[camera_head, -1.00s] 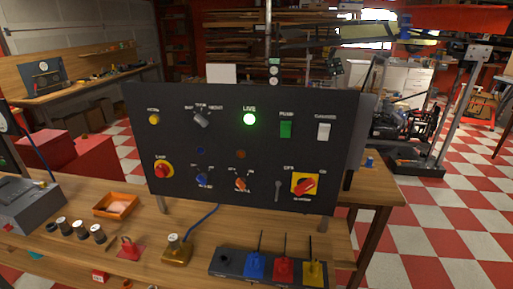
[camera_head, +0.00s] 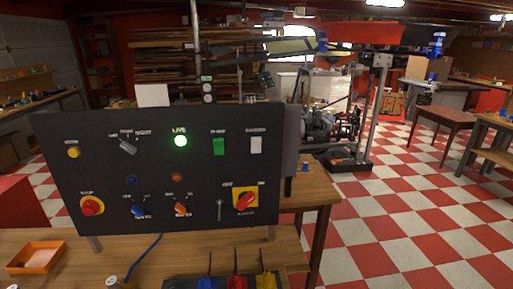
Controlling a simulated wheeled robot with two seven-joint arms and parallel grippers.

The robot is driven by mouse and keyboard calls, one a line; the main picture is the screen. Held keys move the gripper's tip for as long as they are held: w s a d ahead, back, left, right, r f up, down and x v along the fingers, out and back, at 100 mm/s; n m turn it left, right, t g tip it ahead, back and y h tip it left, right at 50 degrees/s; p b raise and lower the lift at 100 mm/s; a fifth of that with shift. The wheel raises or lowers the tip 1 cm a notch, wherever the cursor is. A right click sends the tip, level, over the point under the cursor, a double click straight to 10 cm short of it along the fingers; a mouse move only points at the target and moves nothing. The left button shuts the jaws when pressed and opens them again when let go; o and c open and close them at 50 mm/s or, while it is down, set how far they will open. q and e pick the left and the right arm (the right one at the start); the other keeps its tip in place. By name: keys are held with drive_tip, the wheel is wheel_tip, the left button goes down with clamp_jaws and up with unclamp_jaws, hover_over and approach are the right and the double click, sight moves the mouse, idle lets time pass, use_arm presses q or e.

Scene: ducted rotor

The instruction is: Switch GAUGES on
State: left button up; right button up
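The dark control panel (camera_head: 130,175) stands upright on the wooden bench in the left half of the head view. The GAUGES switch (camera_head: 255,145) is a white rocker at the panel's upper right; its position is too small to tell. Left of it is a green rocker (camera_head: 219,147) with a blurred label, and a lit green LIVE lamp (camera_head: 180,141). Neither of my grippers is in view.
The bench (camera_head: 200,249) carries an orange tray (camera_head: 36,257) at the left and a box with blue, red and yellow levers (camera_head: 236,283) in front. Checkered floor (camera_head: 400,230) lies open to the right. A machine (camera_head: 335,125) stands behind.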

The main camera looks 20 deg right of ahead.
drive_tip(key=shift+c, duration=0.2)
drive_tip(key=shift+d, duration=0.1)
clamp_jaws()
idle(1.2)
